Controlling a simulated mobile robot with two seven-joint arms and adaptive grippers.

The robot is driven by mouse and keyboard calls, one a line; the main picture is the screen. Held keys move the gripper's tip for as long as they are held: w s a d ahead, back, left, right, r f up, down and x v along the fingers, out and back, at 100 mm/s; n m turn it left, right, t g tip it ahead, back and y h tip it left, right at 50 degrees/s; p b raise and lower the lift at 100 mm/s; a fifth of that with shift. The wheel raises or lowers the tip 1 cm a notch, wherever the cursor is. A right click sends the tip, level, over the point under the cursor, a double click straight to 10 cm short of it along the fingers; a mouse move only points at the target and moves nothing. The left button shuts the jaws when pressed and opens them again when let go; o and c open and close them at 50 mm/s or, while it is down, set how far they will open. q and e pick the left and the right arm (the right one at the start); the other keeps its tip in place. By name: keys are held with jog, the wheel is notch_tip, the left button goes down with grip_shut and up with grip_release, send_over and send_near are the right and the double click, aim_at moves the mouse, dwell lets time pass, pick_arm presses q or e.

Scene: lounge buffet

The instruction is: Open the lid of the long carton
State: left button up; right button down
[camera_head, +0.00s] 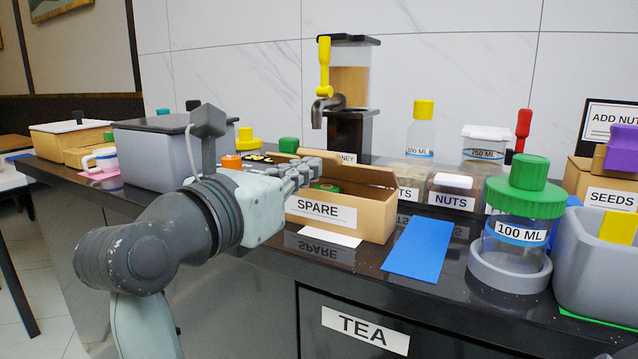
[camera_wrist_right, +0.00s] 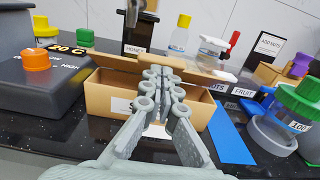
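The long carton (camera_head: 371,218) is a brown box labelled SPARE on the dark counter. Its top is at least partly open, with a brown flap (camera_head: 372,175) raised along the back and a green round thing (camera_head: 326,187) visible inside. The carton also shows in the right wrist view (camera_wrist_right: 100,100), with its raised flap (camera_wrist_right: 118,62) behind. My right gripper (camera_head: 308,168) is over the carton's left part. Its fingers (camera_wrist_right: 160,72) lie close together and look shut, with nothing clearly between them. They hide the carton's middle. My left gripper is not in view.
A grey box (camera_head: 155,150) and an orange knob (camera_head: 231,161) are to the left. A drink dispenser (camera_head: 350,85) stands behind. To the right are a blue mat (camera_head: 420,250), a green-lidded jar (camera_head: 515,230) and a grey bin (camera_head: 590,265). A white card (camera_head: 330,237) lies before the carton.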

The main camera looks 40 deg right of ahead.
aim_at(316, 152)
jog(key=shift+w+d+r+p, duration=0.15)
jog(key=shift+d+r+p, duration=0.2)
jog(key=shift+r, duration=0.25)
jog(key=shift+w+d+r+p, duration=0.15)
jog(key=shift+d+r+p, duration=0.2)
jog(key=shift+p, duration=0.05)
jog(key=shift+d, duration=0.1)
jog(key=shift+w+d+r+p, duration=0.25)
jog(key=shift+d+r+p, duration=0.1)
jog(key=shift+d+r, duration=0.1)
jog(key=shift+f, duration=0.1)
jog(key=shift+d, duration=0.1)
